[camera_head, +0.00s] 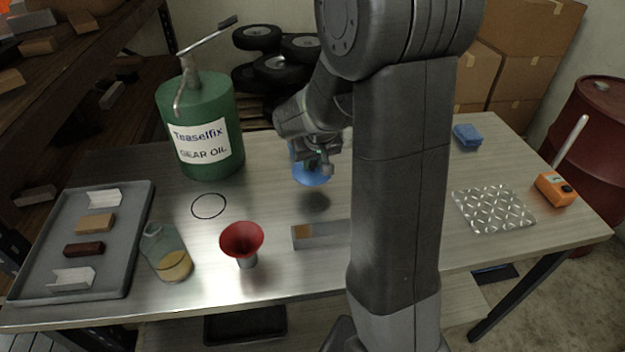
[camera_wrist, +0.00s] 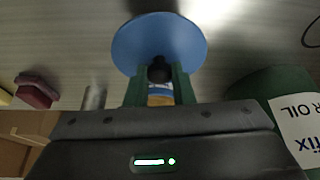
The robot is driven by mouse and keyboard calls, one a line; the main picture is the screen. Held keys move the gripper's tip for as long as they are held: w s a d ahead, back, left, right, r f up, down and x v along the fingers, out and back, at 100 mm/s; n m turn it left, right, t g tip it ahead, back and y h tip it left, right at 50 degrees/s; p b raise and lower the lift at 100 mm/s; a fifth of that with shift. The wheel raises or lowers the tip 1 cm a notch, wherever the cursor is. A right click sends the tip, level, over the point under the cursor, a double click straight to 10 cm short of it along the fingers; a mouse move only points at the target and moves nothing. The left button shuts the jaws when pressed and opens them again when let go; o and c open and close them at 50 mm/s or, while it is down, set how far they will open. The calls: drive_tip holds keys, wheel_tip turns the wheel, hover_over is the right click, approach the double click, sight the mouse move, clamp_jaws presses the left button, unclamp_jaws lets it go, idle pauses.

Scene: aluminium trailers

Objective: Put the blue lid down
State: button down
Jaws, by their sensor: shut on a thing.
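The blue lid (camera_head: 311,176) is a round disc with a dark knob, seen in the wrist view (camera_wrist: 136,48) between my fingers. My gripper (camera_head: 318,158) is shut on the lid's knob. In the head view the lid is tilted and seems to hang above the table, with a dark shadow below it. Part of the lid is hidden behind my gripper in the head view. The table (camera_head: 290,205) has bare surface around the shadow.
A green gear oil drum (camera_head: 205,125) stands left of my gripper. A black ring (camera_head: 209,206), a red funnel (camera_head: 241,240) and a jar with amber liquid (camera_head: 172,262) are nearer the front. A grey tray (camera_head: 130,235) is at left. A textured metal plate (camera_head: 493,209) lies at right.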

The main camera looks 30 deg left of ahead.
sight(314, 173)
drive_tip(key=shift+f, duration=2.8)
drive_tip(key=shift+f, duration=0.15)
drive_tip(key=c, duration=1.2)
unclamp_jaws()
drive_tip(key=shift+c, duration=0.2)
drive_tip(key=shift+d+r, duration=0.1)
drive_tip(key=shift+r, duration=0.5)
drive_tip(key=v, duration=1.1)
drive_tip(key=shift+s+d, duration=0.1)
drive_tip(key=shift+s, duration=0.05)
